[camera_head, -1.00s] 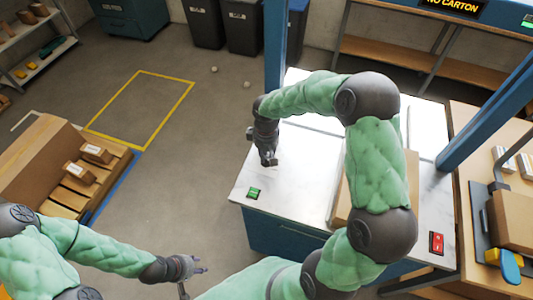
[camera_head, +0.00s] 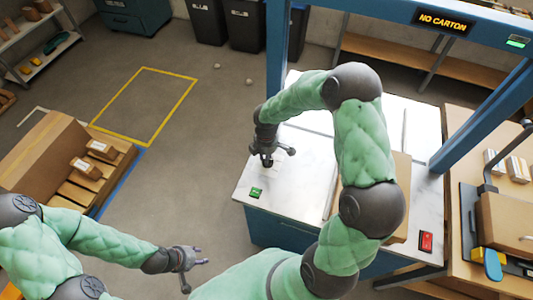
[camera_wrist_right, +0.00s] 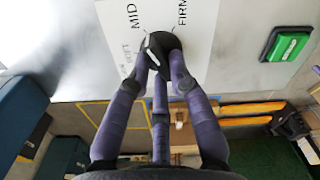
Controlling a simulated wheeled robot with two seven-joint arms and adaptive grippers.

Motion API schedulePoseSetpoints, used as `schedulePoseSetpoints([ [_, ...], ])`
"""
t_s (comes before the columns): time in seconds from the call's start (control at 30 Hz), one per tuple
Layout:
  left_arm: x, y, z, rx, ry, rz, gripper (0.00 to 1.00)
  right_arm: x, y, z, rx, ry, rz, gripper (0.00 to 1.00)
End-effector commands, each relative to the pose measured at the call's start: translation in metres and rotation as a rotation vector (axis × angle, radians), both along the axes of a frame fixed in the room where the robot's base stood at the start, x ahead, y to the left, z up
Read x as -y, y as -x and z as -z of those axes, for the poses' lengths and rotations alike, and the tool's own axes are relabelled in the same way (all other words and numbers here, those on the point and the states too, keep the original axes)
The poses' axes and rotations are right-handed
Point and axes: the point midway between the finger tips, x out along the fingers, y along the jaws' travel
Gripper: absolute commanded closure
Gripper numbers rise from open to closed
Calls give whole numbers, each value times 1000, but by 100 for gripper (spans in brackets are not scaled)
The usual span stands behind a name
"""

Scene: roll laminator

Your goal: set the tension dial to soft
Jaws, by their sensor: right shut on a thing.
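The tension dial (camera_wrist_right: 163,46) is a black knob with a white line, on a white label plate in the right wrist view. The plate reads MID and FIRM; a third word at its left is partly hidden and only its end letters show. The white line lies on the knob's left side; the setting it marks is unclear. My right gripper (camera_wrist_right: 160,62) has its fingers closed around the knob. In the head view my right gripper (camera_head: 268,160) is low over the front left of the white machine top. My left gripper (camera_head: 194,262) is empty with fingers apart, over the floor.
A green button (camera_head: 256,193) is near the dial and also shows in the right wrist view (camera_wrist_right: 286,45). A red switch (camera_head: 426,241) is at the machine's front right. A cardboard box (camera_head: 398,200) stands behind my right arm. Blue posts (camera_head: 277,60) flank the machine.

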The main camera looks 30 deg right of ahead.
Motion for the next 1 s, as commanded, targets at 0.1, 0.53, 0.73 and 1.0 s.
schedulePoseSetpoints([
  [0.1, 0, 0, -12, 0, 0, 0, 60, -1, 1, -3, -3, 0, -112, 100],
  [0.53, 0, 0, -45, 0, 0, 0, 60, -3, 3, -3, -2, -1, -520, 100],
  [0.73, 0, 0, -61, 0, 0, 0, 60, -3, 4, -3, -2, -1, -706, 100],
  [1.0, 0, 0, -79, 0, 0, 0, 60, -4, 5, -3, -1, -1, -919, 100],
])
